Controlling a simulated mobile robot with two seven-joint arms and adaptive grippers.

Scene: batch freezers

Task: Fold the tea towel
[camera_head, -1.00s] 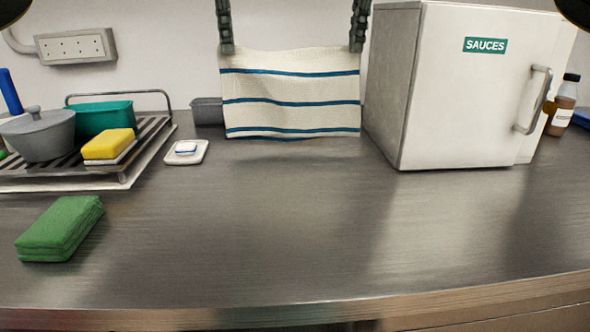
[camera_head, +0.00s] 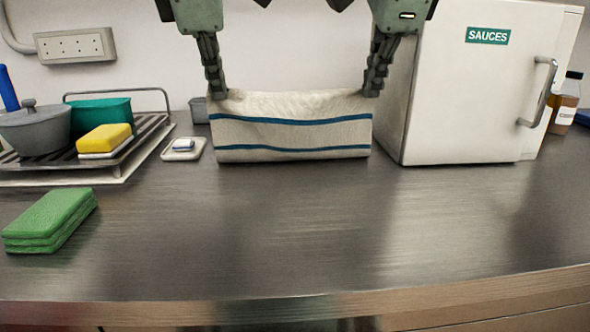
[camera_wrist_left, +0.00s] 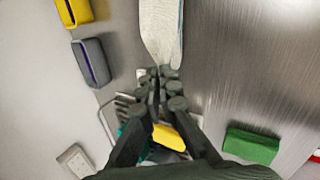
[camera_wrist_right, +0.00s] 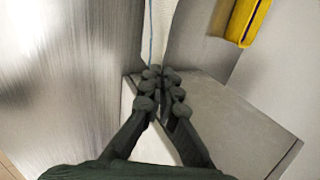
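The tea towel (camera_head: 290,136) is cream with blue stripes. In the head view it hangs between my grippers at the back of the counter, its lower part meeting the counter top. My left gripper (camera_head: 220,94) is shut on its upper left corner, and my right gripper (camera_head: 372,92) is shut on its upper right corner. The towel also shows beyond the fingertips in the left wrist view (camera_wrist_left: 162,30) and as a narrow strip in the right wrist view (camera_wrist_right: 158,30). Whether the towel's lower part is doubled under is hidden.
A white SAUCES cabinet (camera_head: 450,90) stands close to the right of my right gripper. A dish rack (camera_head: 120,165) with a pot, a green tub and a yellow sponge is at left. A small white dish (camera_head: 184,154) and a green folded cloth (camera_head: 50,220) lie nearby. The front counter is clear.

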